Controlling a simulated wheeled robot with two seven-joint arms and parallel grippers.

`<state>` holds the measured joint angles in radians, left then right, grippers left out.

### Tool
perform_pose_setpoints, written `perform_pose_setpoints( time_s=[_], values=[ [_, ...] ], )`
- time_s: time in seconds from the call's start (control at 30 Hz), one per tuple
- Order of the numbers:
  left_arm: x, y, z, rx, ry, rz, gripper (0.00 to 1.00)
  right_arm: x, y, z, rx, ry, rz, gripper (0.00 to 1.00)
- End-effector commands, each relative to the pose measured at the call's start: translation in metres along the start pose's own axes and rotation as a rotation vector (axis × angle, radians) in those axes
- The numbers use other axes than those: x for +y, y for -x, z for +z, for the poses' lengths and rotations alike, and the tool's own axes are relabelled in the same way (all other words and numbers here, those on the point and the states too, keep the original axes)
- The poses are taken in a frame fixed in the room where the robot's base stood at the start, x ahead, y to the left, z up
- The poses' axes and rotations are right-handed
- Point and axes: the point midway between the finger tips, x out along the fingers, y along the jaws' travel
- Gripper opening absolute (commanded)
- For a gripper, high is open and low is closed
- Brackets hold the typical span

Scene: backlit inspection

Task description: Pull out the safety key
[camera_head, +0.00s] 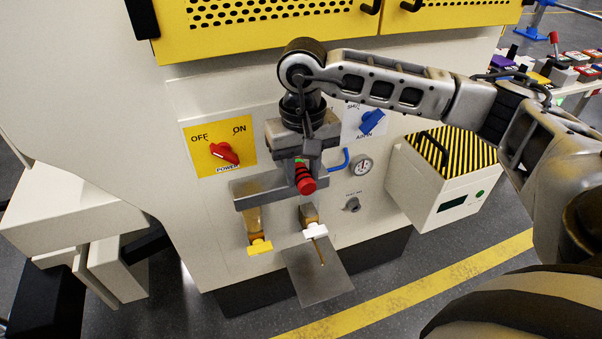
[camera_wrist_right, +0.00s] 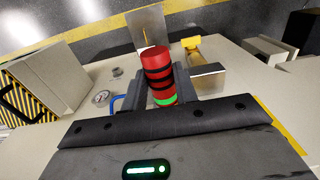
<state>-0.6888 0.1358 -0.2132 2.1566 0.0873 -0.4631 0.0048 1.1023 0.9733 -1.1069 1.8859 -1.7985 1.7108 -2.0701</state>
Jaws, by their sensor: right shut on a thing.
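The safety key is a red cylinder (camera_head: 305,181) with black rings and a green band, in front of the machine's front panel. It shows large in the right wrist view (camera_wrist_right: 158,72), with its red end pointing away from the wrist. My right gripper (camera_head: 301,168) is shut on the key, with one dark finger on each side of it in the wrist view (camera_wrist_right: 165,92). The gripper and key hide the panel behind, so I cannot tell whether the key sits in a socket. My left gripper is not in view.
A red power switch (camera_head: 224,153) is left of the gripper and a blue switch (camera_head: 372,121) right of it. A grey metal ledge (camera_head: 256,190) is close beside the key. Below are a yellow-handled valve (camera_head: 260,246), a white-handled valve (camera_head: 315,231) and a metal plate (camera_head: 322,284).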

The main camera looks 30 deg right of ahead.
Motion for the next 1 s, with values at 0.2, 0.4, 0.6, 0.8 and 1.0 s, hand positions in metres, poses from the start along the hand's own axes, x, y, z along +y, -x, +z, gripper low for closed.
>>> perform_pose_setpoints(
  time_s=[0.2,0.4,0.6,0.8,1.0],
  values=[
    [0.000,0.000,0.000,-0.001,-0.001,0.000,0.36,0.000,0.000,0.000,-0.001,0.000,0.000,0.06],
    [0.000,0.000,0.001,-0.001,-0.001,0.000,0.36,0.000,0.000,0.001,-0.001,0.000,0.000,0.06],
    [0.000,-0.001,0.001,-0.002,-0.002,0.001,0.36,0.000,0.000,0.007,-0.001,0.002,0.000,0.00],
    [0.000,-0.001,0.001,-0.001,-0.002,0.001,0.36,0.000,0.000,0.013,0.000,0.001,0.000,0.00],
    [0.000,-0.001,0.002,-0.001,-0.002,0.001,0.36,0.000,0.000,0.019,0.000,0.001,0.000,0.00]
  ],
)
